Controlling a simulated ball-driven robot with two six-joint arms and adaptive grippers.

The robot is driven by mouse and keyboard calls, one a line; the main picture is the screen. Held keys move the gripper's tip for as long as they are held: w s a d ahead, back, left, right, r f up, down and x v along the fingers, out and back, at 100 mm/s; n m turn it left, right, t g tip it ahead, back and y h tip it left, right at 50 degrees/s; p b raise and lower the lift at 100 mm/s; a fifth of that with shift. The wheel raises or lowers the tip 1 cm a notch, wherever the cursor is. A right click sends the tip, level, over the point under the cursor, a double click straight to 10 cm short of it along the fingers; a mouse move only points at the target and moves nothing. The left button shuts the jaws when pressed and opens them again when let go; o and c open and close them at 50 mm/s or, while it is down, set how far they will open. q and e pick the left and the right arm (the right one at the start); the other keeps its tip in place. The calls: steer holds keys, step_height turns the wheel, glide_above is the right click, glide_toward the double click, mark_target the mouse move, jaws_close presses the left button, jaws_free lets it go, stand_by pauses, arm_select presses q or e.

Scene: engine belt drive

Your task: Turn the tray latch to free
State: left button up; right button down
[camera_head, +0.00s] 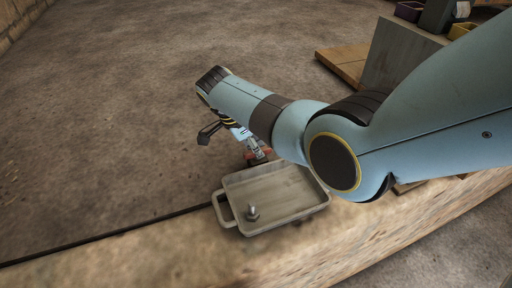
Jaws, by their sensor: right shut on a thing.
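A grey tray (307,212) with a loop handle on its left side sits at the edge of the stone-like ledge. A small metal bolt (252,213) stands inside it near the front left. My right gripper (257,153) reaches down just behind the tray's far rim. It is shut on a small part there, apparently the tray latch; reddish bits (250,156) show beside the fingers. The fingers and my arm hide most of this part, so its turn position cannot be told. My left gripper is out of view.
A grey block (398,55) on a wooden board (343,62) stands at the back right, with a purple bin (408,11) and a yellow bin (461,31) behind. My right arm covers the right side. The brown floor at the left is clear.

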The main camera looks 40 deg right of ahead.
steer(key=c, duration=1.3)
jaws_free()
steer(key=shift+o, duration=0.2)
steer(key=v, duration=1.2)
